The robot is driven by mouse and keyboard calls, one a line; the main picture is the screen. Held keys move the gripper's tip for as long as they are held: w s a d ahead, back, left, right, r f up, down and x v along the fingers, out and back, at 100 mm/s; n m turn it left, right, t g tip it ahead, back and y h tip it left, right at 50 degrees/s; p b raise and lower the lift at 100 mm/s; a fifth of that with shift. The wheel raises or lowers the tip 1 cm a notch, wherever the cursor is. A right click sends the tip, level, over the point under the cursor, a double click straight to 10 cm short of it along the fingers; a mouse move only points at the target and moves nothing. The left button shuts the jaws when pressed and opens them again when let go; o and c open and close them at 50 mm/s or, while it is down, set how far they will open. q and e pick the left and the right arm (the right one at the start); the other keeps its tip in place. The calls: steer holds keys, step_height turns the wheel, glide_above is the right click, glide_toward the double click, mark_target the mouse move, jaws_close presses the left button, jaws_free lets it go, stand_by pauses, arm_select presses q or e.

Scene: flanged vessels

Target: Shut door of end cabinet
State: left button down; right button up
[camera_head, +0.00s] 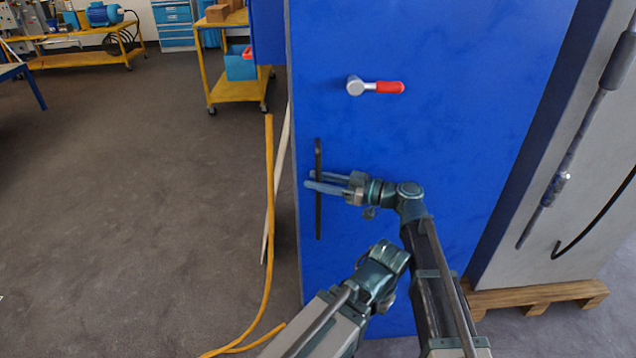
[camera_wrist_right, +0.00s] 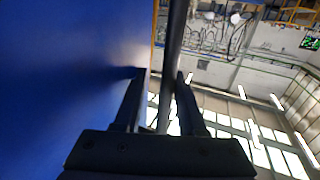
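The tall blue cabinet door (camera_head: 450,110) fills the middle of the head view. A dark vertical bar handle (camera_head: 318,222) is fixed near its left edge, and a grey lever with a red grip (camera_head: 376,87) sits above. My right gripper (camera_head: 322,181) is at the bar's middle, its fingers pointing left. In the wrist view, the bar (camera_wrist_right: 176,35) runs between the parted fingers of my right gripper (camera_wrist_right: 160,80), nearer the right finger, with a gap to the left one. Whether it touches is unclear. The door (camera_wrist_right: 70,70) is at left there. My left gripper is not visible.
A grey cabinet (camera_head: 545,190) on a wooden pallet (camera_head: 540,297) stands to the right. A yellow hose (camera_head: 270,220) lies on the floor left of the door. A yellow cart (camera_head: 240,90) is further back. The floor (camera_head: 130,220) at left is clear.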

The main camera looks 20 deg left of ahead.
steer(key=shift+o, duration=0.2)
steer(key=shift+w+d, duration=0.15)
steer(key=shift+d, duration=0.1)
steer(key=d, duration=1.3)
steer(key=shift+d, duration=0.15)
steer(key=shift+f, duration=0.1)
steer(key=s+d+f+m+t+h, duration=0.1)
steer(key=s+d+f+m+h, duration=0.4)
steer(key=f, duration=0.3)
steer(key=s+d+f+m+h, duration=0.3)
steer(key=d+f+m+h, duration=0.25)
steer(key=f, duration=0.35)
steer(key=s+d+f+m+h, duration=0.2)
steer(key=s+d+m+h, duration=0.15)
steer(key=d, duration=0.55)
steer(key=s+d+f+m+h, duration=0.2)
steer(key=d+f+m+h, duration=0.15)
steer(key=d, duration=0.45)
steer(key=s+a+r+n+h+p, duration=0.2)
steer(key=s+a+r+p, duration=0.3)
steer(key=a+r+p, duration=0.4)
steer(key=shift+s+a+r+n+g, duration=0.3)
steer(key=shift+a+r+n, duration=0.2)
steer(key=shift+a, duration=0.4)
